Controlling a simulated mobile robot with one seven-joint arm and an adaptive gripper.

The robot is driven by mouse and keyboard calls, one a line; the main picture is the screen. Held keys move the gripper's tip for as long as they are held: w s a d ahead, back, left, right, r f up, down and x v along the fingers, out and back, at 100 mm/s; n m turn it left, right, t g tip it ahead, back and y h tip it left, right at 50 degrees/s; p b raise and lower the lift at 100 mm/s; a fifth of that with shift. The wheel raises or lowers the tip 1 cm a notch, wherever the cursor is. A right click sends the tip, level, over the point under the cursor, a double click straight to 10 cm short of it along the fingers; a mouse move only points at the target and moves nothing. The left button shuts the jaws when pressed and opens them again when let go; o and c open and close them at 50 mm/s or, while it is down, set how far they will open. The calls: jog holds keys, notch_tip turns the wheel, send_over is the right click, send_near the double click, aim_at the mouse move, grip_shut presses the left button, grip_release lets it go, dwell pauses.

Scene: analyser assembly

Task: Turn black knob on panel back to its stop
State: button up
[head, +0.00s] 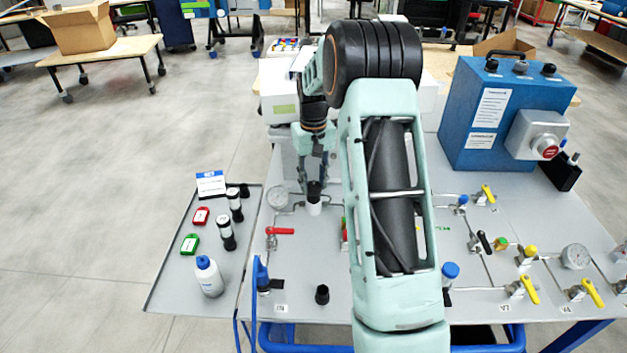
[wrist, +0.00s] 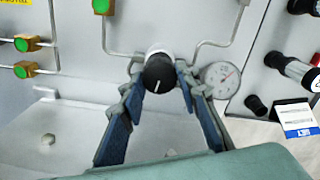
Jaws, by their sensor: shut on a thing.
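The black knob (head: 314,188) stands on a white collar (head: 314,208) near the back left of the grey panel (head: 345,302). In the wrist view the knob (wrist: 159,74) shows a short white line on its face, pointing down and slightly left. My gripper (head: 313,172) reaches down to the knob from above. In the wrist view its two blue-grey fingers (wrist: 158,68) lie on either side of the knob, shut on it. The finger contact is partly hidden by the knob and the finger links.
A round gauge (head: 278,198) sits close to the knob, and a red-handled valve (head: 280,232) is nearer the front. A side tray (head: 168,283) at left holds a white bottle (head: 209,278). A blue box (head: 500,115) stands at back right.

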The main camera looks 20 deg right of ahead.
aim_at(313, 184)
jog(key=shift+n, duration=0.9)
jog(key=o, duration=1.2)
jog(key=shift+c, duration=0.2)
notch_tip(313, 184, up, 12)
